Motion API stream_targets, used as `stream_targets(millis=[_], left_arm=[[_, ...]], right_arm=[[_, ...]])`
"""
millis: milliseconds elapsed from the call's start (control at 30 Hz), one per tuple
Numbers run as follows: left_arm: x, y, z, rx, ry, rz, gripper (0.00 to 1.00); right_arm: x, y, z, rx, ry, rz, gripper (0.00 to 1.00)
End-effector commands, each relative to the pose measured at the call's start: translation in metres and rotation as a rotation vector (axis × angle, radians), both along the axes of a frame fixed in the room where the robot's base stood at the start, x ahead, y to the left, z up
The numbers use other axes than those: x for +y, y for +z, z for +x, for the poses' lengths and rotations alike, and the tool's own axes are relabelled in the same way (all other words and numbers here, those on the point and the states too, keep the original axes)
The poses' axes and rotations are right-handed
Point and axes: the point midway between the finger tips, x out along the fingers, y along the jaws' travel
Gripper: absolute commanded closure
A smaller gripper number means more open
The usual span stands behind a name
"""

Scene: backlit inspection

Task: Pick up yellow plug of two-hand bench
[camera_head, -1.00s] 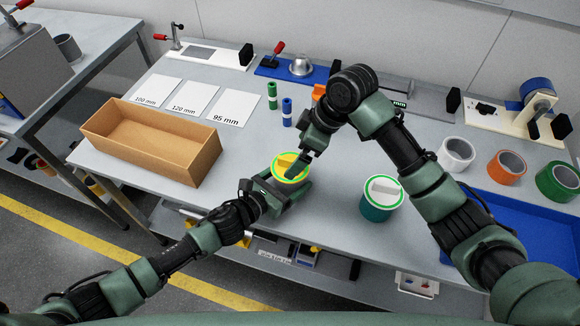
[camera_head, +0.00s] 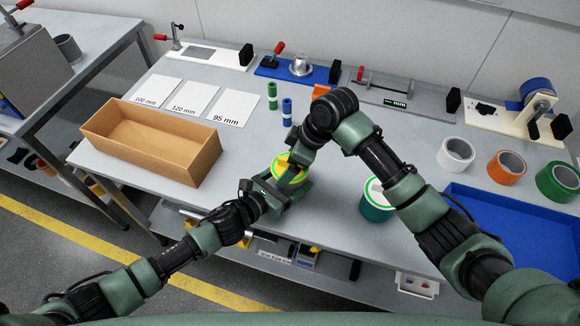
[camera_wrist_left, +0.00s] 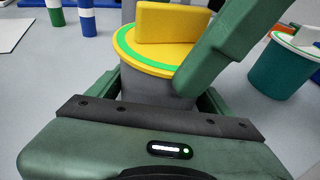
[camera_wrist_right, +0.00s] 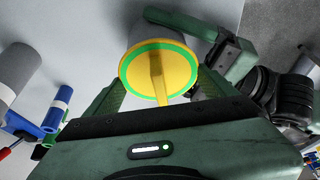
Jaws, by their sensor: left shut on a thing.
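The yellow plug (camera_head: 281,164) has a raised bar handle and a green ring, and sits in the top of a grey pot (camera_wrist_left: 150,87). It also shows in the left wrist view (camera_wrist_left: 165,25) and right wrist view (camera_wrist_right: 178,78). My left gripper (camera_head: 286,190) is shut on the grey pot, near the bench's front edge. My right gripper (camera_head: 296,160) is over the plug from above. In the right wrist view its fingers are apart, with the bar handle between them; I see no clear contact. Part of the plug is hidden behind the right gripper in the head view.
A teal pot (camera_head: 372,212) with a white-and-green top stands to the right, partly behind my right arm. A cardboard box (camera_head: 196,163) is at left. Green and blue cylinders (camera_head: 287,113) stand behind. Tape rolls (camera_head: 456,154) and a blue tray (camera_head: 510,222) are at right.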

Motion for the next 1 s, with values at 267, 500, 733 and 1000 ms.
stream_targets(millis=[267, 500, 733, 1000], left_arm=[[0.002, -0.007, -0.003, 0.011, 0.001, 0.009, 0.66], [0.002, -0.008, -0.003, 0.011, 0.001, 0.009, 0.66], [0.002, -0.008, -0.003, 0.012, 0.001, 0.009, 0.66], [0.002, -0.008, -0.004, 0.012, 0.001, 0.009, 0.66]], right_arm=[[0.001, 0.006, 0.000, -0.001, 0.002, 0.002, 0.53], [0.000, 0.049, 0.001, -0.005, 0.003, 0.003, 0.53], [0.001, 0.088, 0.001, -0.002, 0.001, 0.001, 0.53], [0.000, 0.101, 0.000, 0.001, 0.000, 0.001, 0.53]])
